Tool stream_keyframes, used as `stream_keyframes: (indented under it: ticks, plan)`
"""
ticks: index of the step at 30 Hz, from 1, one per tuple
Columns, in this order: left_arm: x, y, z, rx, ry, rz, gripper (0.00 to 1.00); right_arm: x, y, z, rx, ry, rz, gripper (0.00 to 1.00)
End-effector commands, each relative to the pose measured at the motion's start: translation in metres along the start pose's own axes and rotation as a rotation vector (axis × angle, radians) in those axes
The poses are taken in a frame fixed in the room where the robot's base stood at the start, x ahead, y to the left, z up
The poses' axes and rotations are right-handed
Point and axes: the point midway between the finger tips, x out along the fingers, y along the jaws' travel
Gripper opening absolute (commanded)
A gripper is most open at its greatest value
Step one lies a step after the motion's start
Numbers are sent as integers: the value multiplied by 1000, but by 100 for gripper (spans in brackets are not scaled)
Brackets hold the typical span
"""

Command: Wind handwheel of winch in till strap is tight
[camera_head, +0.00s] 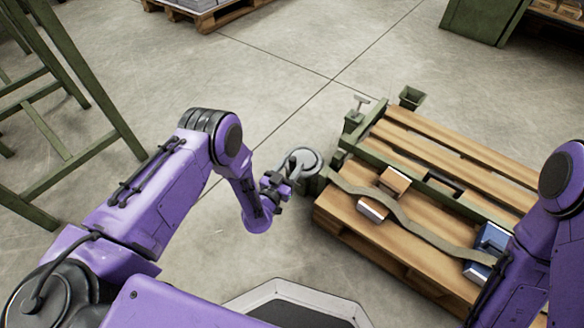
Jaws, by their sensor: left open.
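The winch handwheel (308,160) is a grey disc on a dark drum at the near left corner of a wooden pallet deck. My left gripper (287,182) is at the wheel's near left edge, its fingers open around or beside a small upright handle; I cannot tell whether they touch it. The olive strap (404,222) runs from the winch side across the deck to the right. It lies in a wavy, loose curve. My right arm comes in at the right edge, its gripper out of view.
A green bar (437,190) crosses the deck. A green frame (50,110) stands left. Floor between is clear.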

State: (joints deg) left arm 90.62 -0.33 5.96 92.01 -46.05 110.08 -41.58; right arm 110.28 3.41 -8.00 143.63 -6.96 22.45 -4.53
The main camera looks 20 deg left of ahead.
Motion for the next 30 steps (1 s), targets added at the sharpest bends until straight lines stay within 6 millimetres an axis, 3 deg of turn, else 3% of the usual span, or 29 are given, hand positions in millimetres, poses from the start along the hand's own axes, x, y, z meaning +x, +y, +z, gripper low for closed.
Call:
stream_keyframes:
  ticks: [4,12,13,17,18,30]
  plan:
    - [16,0,2,-1,0,-1,50,9,5,-2,-27,-7,11,43]
    - [20,0,0,-1,-2,0,50,8,6,-2,-34,-9,13,43]
    - [20,0,0,-1,-2,0,46,8,6,-2,-34,-9,13,43]
    - [19,0,0,-1,-2,0,4,8,6,-2,-33,-9,13,43]
    - [19,0,0,-1,-2,0,0,8,6,-2,-33,-9,13,43]
    - [20,-3,1,0,-3,62,0,10,7,-4,-31,0,15,43]
